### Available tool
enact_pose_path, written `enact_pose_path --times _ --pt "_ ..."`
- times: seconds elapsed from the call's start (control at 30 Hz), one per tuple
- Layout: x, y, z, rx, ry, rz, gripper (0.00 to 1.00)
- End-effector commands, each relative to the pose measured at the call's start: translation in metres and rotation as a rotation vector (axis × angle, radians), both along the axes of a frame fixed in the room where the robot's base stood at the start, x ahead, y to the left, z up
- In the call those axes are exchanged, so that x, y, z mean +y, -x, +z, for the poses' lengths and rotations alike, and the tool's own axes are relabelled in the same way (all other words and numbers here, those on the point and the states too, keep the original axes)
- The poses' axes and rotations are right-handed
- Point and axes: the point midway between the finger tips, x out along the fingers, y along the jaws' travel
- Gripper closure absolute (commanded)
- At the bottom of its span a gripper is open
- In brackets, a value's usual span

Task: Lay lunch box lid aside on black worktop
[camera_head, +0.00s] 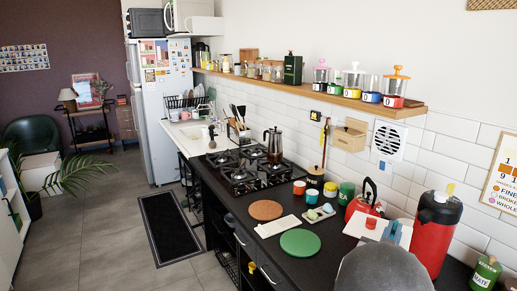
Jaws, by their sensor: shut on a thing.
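The lid (353,227) appears to be the flat white piece at the right front of the black worktop (250,205). My gripper (384,229), blue and grey, is shut on it at its right part. A red piece shows at the lid's middle; I cannot tell what it is. I cannot tell whether the lid touches the worktop. A small pale open box with coloured contents, likely the lunch box (319,214), lies to the left of the lid. My grey arm link covers the worktop in front.
A red kettle (362,204) stands just behind the lid, and a red flask (433,232) to the right. A brown round mat (265,210), a white board (278,227) and a green round mat (300,243) lie to the left. Several cups stand behind the box.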

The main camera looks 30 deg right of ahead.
Motion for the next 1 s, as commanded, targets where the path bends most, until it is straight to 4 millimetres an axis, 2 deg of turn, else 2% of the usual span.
enact_pose_path --times 0.07,0.2,0.37,0.5,0.57,0.7,0.9,1.0 --pt "0.02 -0.025 0.006 0.0 0.002 0.114 1.0" --pt "0.056 -0.062 -0.005 0.001 -0.006 0.31 1.0" --pt "0.11 -0.098 -0.032 0.001 -0.011 0.559 1.0" --pt "0.172 -0.123 -0.061 -0.001 -0.016 0.805 1.0" --pt "0.201 -0.13 -0.074 -0.002 -0.017 0.909 1.0" --pt "0.27 -0.137 -0.103 -0.004 -0.019 1.14 1.0" --pt "0.358 -0.129 -0.138 -0.006 -0.015 1.393 1.0" --pt "0.392 -0.121 -0.153 -0.005 -0.014 1.472 1.0"
